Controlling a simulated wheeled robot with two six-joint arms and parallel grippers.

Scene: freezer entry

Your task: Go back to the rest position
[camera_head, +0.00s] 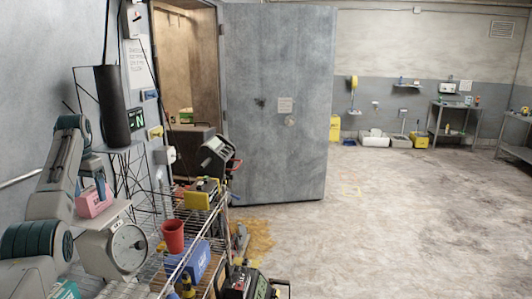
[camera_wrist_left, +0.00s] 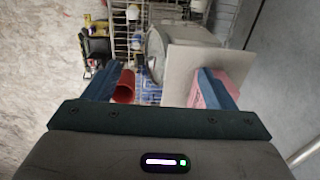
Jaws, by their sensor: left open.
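My left arm comes in from the left in the head view, bends over and points down. Its gripper (camera_head: 98,182) is just above a pink block (camera_head: 92,203) on a scale with a round dial (camera_head: 127,248). In the left wrist view the two fingers of the left gripper (camera_wrist_left: 158,86) are wide apart with nothing held between them. The pink block (camera_wrist_left: 229,88) shows by the right-hand finger, which partly hides it; I cannot tell whether they touch. My right gripper is not in view.
A wire rack beside the scale holds a red cup (camera_head: 173,236), a blue box (camera_head: 188,262) and a yellow case (camera_head: 201,195). A black cylinder (camera_head: 112,106) stands behind the gripper. The grey freezer door (camera_head: 277,140) is open. The floor (camera_head: 410,220) on the right is clear.

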